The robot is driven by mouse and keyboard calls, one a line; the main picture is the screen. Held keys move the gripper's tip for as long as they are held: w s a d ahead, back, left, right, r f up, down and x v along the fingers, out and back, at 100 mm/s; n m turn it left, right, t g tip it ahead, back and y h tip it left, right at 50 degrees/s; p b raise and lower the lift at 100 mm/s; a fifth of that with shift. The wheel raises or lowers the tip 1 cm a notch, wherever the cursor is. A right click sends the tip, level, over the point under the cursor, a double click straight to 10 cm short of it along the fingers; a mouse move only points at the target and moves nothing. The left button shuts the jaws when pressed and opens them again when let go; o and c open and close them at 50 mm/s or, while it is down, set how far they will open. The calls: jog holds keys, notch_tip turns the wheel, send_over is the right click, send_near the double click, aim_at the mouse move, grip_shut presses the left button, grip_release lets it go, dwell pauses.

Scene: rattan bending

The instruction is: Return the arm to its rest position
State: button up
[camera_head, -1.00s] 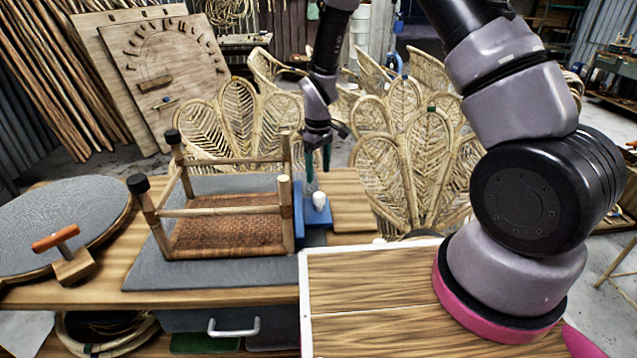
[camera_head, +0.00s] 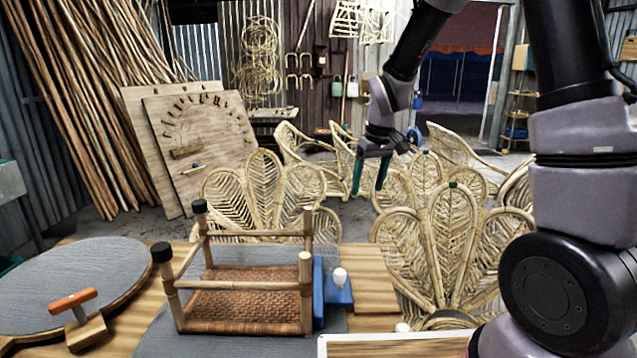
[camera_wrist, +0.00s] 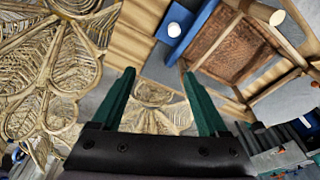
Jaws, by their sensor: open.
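My gripper (camera_head: 371,176) hangs in the air above the far side of the bench, in front of the rattan chairs. Its two green fingers are apart with nothing between them, and they also show apart in the wrist view (camera_wrist: 160,100). An upturned rattan stool (camera_head: 245,275) with a woven seat lies on the grey mat (camera_head: 160,335), left of and below the gripper. It also shows at the upper right of the wrist view (camera_wrist: 232,50). A blue fixture (camera_head: 337,292) with a white knob (camera_head: 339,276) stands at the stool's right side.
Rattan fan-backed chairs (camera_head: 455,240) stand behind the bench, close below and around the gripper. A round grey disc (camera_head: 70,285) and an orange-handled tool (camera_head: 75,300) are at the left. A peg board (camera_head: 200,140) leans at the back. Bare wood (camera_head: 370,285) shows right of the fixture.

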jog(key=s+d+r+m+t, duration=0.1)
jog(key=s+d+r+m, duration=0.1)
jog(key=s+d+r, duration=0.35)
jog(key=s+d+r+m+t, duration=0.2)
jog(key=s+r, duration=0.1)
jog(key=r, duration=0.6)
jog(key=s+d+r+m+t, duration=0.1)
jog(key=s+d+r+m, duration=0.1)
jog(key=s, duration=0.4)
jog(key=s+d+r+m+t, duration=0.1)
jog(key=s+d+r+m, duration=0.1)
jog(key=s, duration=0.4)
notch_tip(320, 180, up, 2)
jog(key=shift+s+d+m+y, duration=0.2)
jog(key=shift+s+m+y, duration=0.2)
jog(key=shift+m, duration=0.1)
